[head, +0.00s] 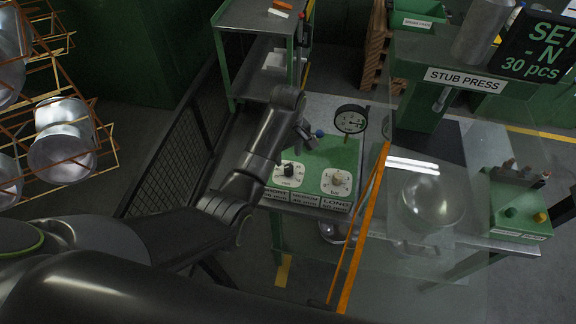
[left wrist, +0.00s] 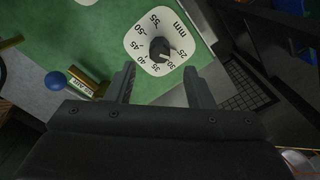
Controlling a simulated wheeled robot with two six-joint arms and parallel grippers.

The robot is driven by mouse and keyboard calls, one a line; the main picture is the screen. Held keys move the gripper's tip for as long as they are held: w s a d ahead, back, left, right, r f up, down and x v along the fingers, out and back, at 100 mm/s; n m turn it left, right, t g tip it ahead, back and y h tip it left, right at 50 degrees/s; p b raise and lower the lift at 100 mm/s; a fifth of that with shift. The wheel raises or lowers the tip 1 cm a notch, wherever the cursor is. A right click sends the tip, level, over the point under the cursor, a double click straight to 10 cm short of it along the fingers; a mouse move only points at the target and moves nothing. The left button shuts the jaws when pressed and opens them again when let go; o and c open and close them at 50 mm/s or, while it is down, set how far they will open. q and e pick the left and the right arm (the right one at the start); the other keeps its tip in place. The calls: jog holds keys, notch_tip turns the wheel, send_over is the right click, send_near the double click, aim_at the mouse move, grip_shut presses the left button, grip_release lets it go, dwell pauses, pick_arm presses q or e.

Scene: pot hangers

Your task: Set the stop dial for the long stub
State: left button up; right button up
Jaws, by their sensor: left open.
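The stop dial is a white plate (head: 281,181) with a black knob (head: 289,170) on the green panel (head: 325,155). In the left wrist view the dial plate (left wrist: 138,41) is marked in mm from 25 to 55. The pale mark on its black knob (left wrist: 159,50) points near 25 to 30. Labels below the dials (head: 305,200) read SHORT, MEDIUM and LONG; their small figures are hard to read. My left gripper (head: 305,132) is open and empty above the panel. In the wrist view its fingertips (left wrist: 160,76) flank the near edge of the dial, short of the knob.
A round gauge (head: 350,120) and a blue ball knob (head: 320,133) stand near my left gripper. An orange post (head: 362,215) and clear guard edge the panel's right side. The stub press (head: 425,95) stands beyond.

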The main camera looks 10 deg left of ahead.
aim_at(289, 167)
pick_arm(q)
jog(key=f, duration=0.3)
jog(key=shift+s+d, duration=0.15)
jog(key=shift+s, duration=0.05)
notch_tip(289, 167, down, 2)
jog(key=shift+f, duration=0.65)
pick_arm(e)
jog(key=shift+s+d+r, duration=0.25)
jog(key=shift+s+d, duration=0.05)
jog(key=shift+d, duration=0.05)
pick_arm(q)
jog(key=shift+w, duration=0.1)
jog(key=c, duration=1)
pick_arm(e)
jog(key=shift+w, duration=0.25)
